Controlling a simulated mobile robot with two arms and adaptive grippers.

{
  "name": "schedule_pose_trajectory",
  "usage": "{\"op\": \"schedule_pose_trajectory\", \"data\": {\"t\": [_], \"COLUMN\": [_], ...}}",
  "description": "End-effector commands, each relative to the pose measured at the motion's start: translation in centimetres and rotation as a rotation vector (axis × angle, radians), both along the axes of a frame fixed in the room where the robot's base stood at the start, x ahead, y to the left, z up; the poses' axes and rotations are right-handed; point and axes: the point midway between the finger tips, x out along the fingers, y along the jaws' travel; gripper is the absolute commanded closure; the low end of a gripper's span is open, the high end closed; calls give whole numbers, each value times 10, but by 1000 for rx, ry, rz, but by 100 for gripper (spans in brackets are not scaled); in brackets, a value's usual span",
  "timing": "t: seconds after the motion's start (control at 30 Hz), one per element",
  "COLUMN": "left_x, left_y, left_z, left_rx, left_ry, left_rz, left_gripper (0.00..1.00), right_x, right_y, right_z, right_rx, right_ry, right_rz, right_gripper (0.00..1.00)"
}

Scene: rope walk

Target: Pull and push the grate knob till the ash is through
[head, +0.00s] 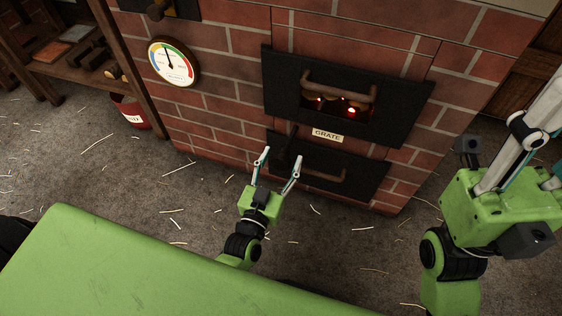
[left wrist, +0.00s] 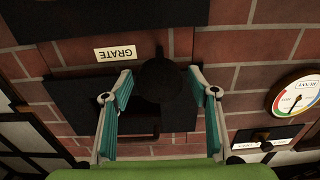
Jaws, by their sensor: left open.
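The grate knob (left wrist: 161,80) is round and black. In the left wrist view it sits between the two teal-padded fingers of my left gripper (left wrist: 160,90), with gaps at both sides. In the head view the dark knob (head: 283,158) stands out from the brick front below the GRATE label (head: 327,135). My left gripper (head: 281,156) is open around it, apparently without gripping. My right gripper (head: 532,128) is at the right, away from the knob; its fingers run toward the picture's edge. No ash can be made out.
The upper black door (head: 400,101) has a handle and glowing embers behind its opening. A lower black door (head: 365,185) with a handle is beneath. A round gauge (head: 173,62) hangs left on the brick wall. A red bucket (head: 130,112) stands by the shelf. Straw litters the floor.

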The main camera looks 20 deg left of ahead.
Motion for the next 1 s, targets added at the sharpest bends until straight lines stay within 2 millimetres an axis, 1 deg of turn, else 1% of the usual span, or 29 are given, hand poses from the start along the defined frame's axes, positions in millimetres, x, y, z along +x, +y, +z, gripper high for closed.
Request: {"op": "schedule_pose_trajectory", "data": {"t": [0.2, 0.23, 0.27, 0.3, 0.37, 0.4, 0.43, 0.53, 0.6, 0.67, 0.73, 0.9, 1.0], "left_x": [1, 1, 0, 0, 0, 0, 0, 1, 6, 15, 27, 55, 65], "left_y": [0, 0, 0, 0, 0, 0, 0, 0, 0, 0, -1, -2, -2], "left_z": [0, 0, 0, 0, 0, 0, 0, 0, 1, 2, 3, 2, 1], "left_rx": [0, 0, 0, 0, 0, 0, 0, 0, 0, 0, -1, 0, -1], "left_ry": [0, 0, 0, 0, 0, 0, 0, -1, -1, -3, -3, -3, -2], "left_rz": [0, 0, 0, 0, 0, 0, 0, 0, 0, 1, 0, -1, 0], "left_gripper": [46, 49, 56, 67, 82, 93, 100, 100, 100, 100, 100, 100, 100], "right_x": [0, 0, 0, 0, 0, 0, 0, 0, 0, -1, -3, -1, -2], "right_y": [0, 0, 0, 0, 0, 0, 0, 0, 0, 0, -1, -2, -2], "right_z": [0, 0, 0, 0, 0, 0, 0, 1, 3, 5, 6, -3, -5], "right_rx": [0, 0, 0, 0, 0, 0, 0, 0, 1, 2, 5, 8, 8], "right_ry": [0, 0, 0, 0, 0, 0, 0, -1, -2, -6, -7, 31, 35], "right_rz": [0, 0, 0, 0, 0, 0, 0, 0, 0, 1, 1, 1, 2], "right_gripper": [60, 60, 60, 60, 60, 60, 60, 60, 60, 60, 60, 60, 60]}}
